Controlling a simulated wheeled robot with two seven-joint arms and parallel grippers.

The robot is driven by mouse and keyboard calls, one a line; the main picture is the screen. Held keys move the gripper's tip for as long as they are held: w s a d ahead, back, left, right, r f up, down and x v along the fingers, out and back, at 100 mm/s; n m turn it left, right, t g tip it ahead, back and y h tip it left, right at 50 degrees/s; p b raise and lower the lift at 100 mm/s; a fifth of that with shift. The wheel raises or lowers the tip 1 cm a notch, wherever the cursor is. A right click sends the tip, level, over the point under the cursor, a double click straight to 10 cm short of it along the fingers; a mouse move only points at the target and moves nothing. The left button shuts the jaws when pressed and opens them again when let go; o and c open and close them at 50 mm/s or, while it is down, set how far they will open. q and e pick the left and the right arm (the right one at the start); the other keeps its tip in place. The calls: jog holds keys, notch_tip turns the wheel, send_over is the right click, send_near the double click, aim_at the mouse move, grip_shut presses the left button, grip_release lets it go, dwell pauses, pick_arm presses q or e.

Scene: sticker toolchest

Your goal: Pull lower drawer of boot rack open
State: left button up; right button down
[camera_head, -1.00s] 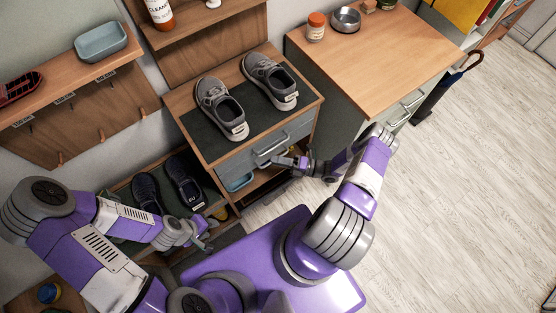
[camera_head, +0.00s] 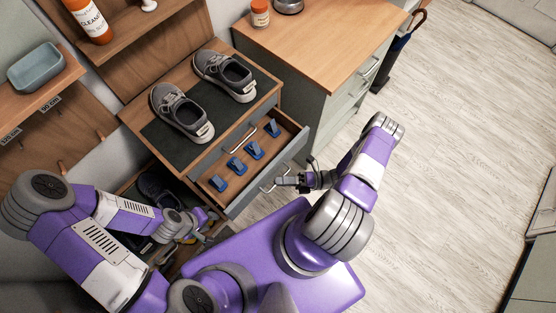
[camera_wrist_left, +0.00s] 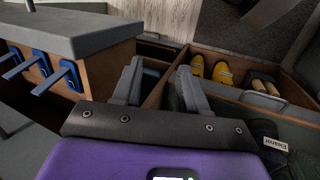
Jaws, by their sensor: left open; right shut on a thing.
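The boot rack (camera_head: 200,160) is wooden with grey fronts, and grey shoes (camera_head: 184,113) stand on its dark top mat. Its lower drawer (camera_head: 233,204) is pulled out, showing a wooden inside with several blue clip-like pieces (camera_head: 254,150). These also show in the left wrist view (camera_wrist_left: 42,62). The drawer above, with a metal handle (camera_head: 240,137), is closed. My right gripper (camera_head: 281,181) is shut on the lower drawer's handle (camera_head: 267,186), in front of the drawer. My left gripper (camera_head: 203,220) is open and empty, left of the drawer; its fingers frame nothing in the left wrist view (camera_wrist_left: 160,85).
A wooden-topped cabinet (camera_head: 310,45) stands right of the rack. Below my left gripper, the left wrist view shows an open compartment with yellow shoes (camera_wrist_left: 222,73) and dark shoes (camera_wrist_left: 290,150). Pale floor (camera_head: 450,180) is clear on the right.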

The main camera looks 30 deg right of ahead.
jog(key=shift+s+d, duration=0.35)
jog(key=shift+s, duration=0.55)
jog(key=shift+s+d, duration=0.3)
jog(key=shift+s, duration=0.6)
jog(key=c, duration=1.2)
grip_release()
jog(key=v, duration=0.7)
jog(key=shift+d+b, duration=0.25)
jog(key=shift+b, duration=0.2)
jog(key=shift+f, duration=0.1)
